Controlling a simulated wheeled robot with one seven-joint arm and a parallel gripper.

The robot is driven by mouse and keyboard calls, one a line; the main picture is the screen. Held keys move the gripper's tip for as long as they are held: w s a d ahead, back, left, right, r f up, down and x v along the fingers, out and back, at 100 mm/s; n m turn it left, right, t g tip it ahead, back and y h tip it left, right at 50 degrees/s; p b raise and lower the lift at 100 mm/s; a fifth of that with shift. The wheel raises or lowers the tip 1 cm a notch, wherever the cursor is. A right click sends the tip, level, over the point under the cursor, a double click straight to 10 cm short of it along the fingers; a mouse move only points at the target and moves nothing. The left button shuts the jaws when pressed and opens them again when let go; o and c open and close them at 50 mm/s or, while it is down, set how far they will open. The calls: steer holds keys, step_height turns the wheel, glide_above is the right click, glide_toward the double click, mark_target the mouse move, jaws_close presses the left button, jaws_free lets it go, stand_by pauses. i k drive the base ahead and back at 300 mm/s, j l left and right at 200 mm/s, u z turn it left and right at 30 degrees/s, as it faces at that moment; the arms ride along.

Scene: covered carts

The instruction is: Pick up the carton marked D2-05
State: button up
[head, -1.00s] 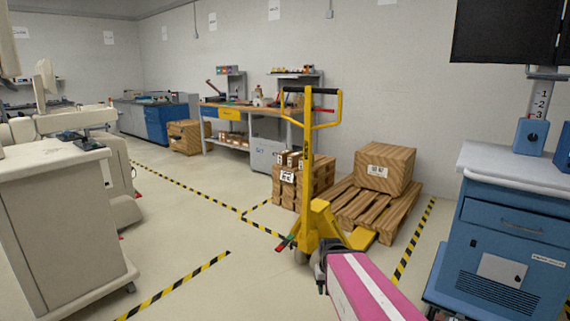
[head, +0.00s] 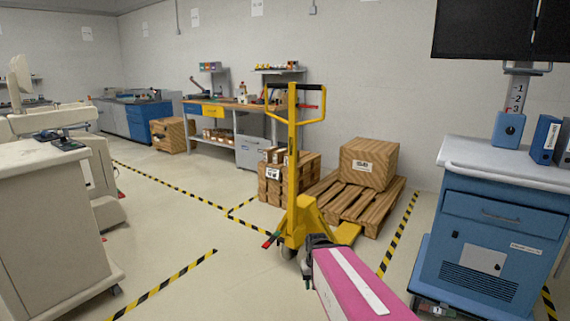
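A brown carton (head: 368,163) with a white label sits on a wooden pallet (head: 350,207). A stack of brown cartons (head: 288,190) stands left of the pallet, with a white label on its front. No marking is legible, so I cannot tell which carton is D2-05. A dark end piece that looks like my gripper (head: 306,277) shows at bottom centre, in front of the pallet jack and well short of the cartons. Its fingers are too small and dark to tell whether they are open or hold anything.
A yellow pallet jack (head: 298,222) stands between me and the cartons. A blue cabinet (head: 490,240) is close on the right and a beige cabinet (head: 50,235) on the left. A workbench (head: 235,107) is along the back wall. Floor with striped tape is clear at left centre.

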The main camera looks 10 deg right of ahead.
mark_target(268, 153)
steer(key=i+j+u, duration=0.1)
steer(key=i+u, duration=0.15)
steer(key=i, duration=0.2)
steer(key=i+u, duration=0.3)
steer(key=i, duration=0.15)
steer(key=i+j+u, duration=0.15)
steer(key=i+u, duration=0.2)
steer(key=i, duration=0.55)
steer(key=i+l+u, duration=0.1)
steer(key=i+u, duration=0.2)
steer(key=i, duration=0.65)
steer(key=i+z, duration=0.2)
steer(key=i, duration=0.4)
steer(key=i+z, duration=0.15)
steer(key=i, duration=0.45)
steer(key=i+j+z, duration=0.2)
steer(key=i, duration=0.35)
steer(key=i+z, duration=0.7)
steer(key=z, duration=0.2)
steer(key=i+j+z, duration=0.15)
steer(key=i+z, duration=0.5)
steer(key=z, duration=0.25)
steer(key=i+z, duration=0.2)
steer(key=z, duration=0.2)
steer(key=i+z, duration=0.2)
steer(key=z, duration=0.25)
steer(key=i+j+z, duration=0.15)
steer(key=z, duration=0.25)
